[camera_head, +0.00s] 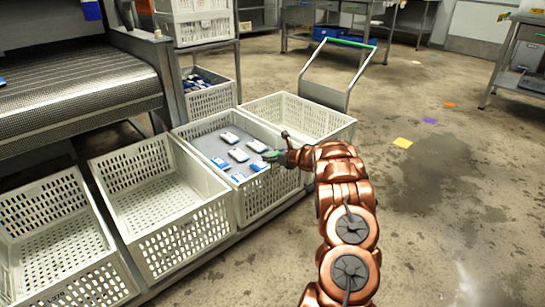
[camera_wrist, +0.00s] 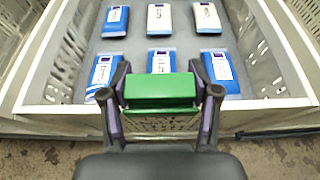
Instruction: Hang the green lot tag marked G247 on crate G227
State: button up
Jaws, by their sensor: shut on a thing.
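My gripper (camera_head: 282,147) is shut on a green tag (camera_wrist: 160,88), which lies across between the two fingers in the wrist view. The tag also shows as a small green patch in the head view (camera_head: 271,154). No marking on the tag can be read. The gripper is at the near right wall of a white slotted crate (camera_head: 268,193) holding several blue-and-white pouches (camera_head: 238,155). In the wrist view, the crate's near rim (camera_wrist: 50,112) runs behind the fingers and tag. Whether the tag touches the rim cannot be told. The crate's number is not readable.
Empty white crates stand to the left (camera_head: 160,215) and at the far left (camera_head: 50,250). Another empty crate (camera_head: 300,118) stands behind, near a green-handled cart (camera_head: 325,95). A conveyor (camera_head: 80,95) is at upper left. Open floor lies to the right.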

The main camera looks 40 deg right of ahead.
jog(key=shift+f+b, duration=1.15)
jog(key=shift+f, duration=0.2)
dwell(0.3)
jog(key=o, duration=1)
jog(key=shift+s+r, duration=0.1)
jog(key=shift+s, duration=0.05)
jog(key=v, duration=1.1)
jog(key=shift+s, duration=0.4)
jog(key=shift+r, duration=0.1)
